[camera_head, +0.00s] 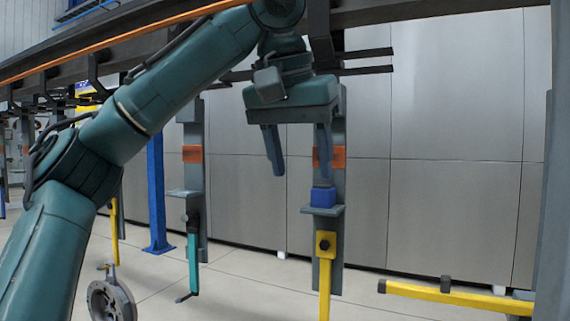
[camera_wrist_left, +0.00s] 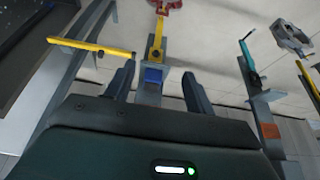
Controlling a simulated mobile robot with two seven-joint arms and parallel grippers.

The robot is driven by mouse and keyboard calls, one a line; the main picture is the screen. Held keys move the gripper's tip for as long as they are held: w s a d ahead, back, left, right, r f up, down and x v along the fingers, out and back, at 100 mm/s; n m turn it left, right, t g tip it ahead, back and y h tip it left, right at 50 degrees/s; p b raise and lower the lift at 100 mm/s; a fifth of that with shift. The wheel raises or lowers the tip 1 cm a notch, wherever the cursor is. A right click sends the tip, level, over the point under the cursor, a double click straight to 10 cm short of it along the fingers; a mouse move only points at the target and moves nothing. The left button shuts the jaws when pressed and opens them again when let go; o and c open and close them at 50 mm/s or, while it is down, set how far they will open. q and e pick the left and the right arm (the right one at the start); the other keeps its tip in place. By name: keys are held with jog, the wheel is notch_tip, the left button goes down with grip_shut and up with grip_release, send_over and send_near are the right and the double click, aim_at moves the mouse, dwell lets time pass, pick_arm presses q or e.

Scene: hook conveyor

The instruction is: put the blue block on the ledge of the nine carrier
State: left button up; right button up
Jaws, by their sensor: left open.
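The blue block (camera_head: 323,197) rests on the small grey ledge (camera_head: 322,211) of a hanging grey carrier (camera_head: 337,250) with an orange band. My left gripper (camera_head: 300,174) is open and empty, its fingers pointing down. In the head view, one finger is just above the block and the other is to its left. In the left wrist view, the blue block (camera_wrist_left: 153,77) shows between the two open fingers (camera_wrist_left: 158,72), beyond them. No number is readable on any carrier, so I cannot tell which is nine. My right gripper is not in view.
A yellow bar (camera_head: 326,265) hangs below the block's ledge. Another carrier (camera_head: 193,150) with an empty-looking ledge and a teal handle (camera_head: 193,262) hangs to the left. A yellow horizontal bar (camera_head: 455,295) is at lower right. A blue post (camera_head: 156,195) stands behind. The conveyor rail (camera_head: 120,35) runs overhead.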

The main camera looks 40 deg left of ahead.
pick_arm(q)
jog(key=shift+s+d, duration=0.2)
jog(key=shift+s, duration=0.55)
jog(key=shift+s+d, duration=0.15)
jog(key=shift+s, duration=0.65)
jog(key=shift+s+d, duration=0.2)
jog(key=shift+s, duration=0.55)
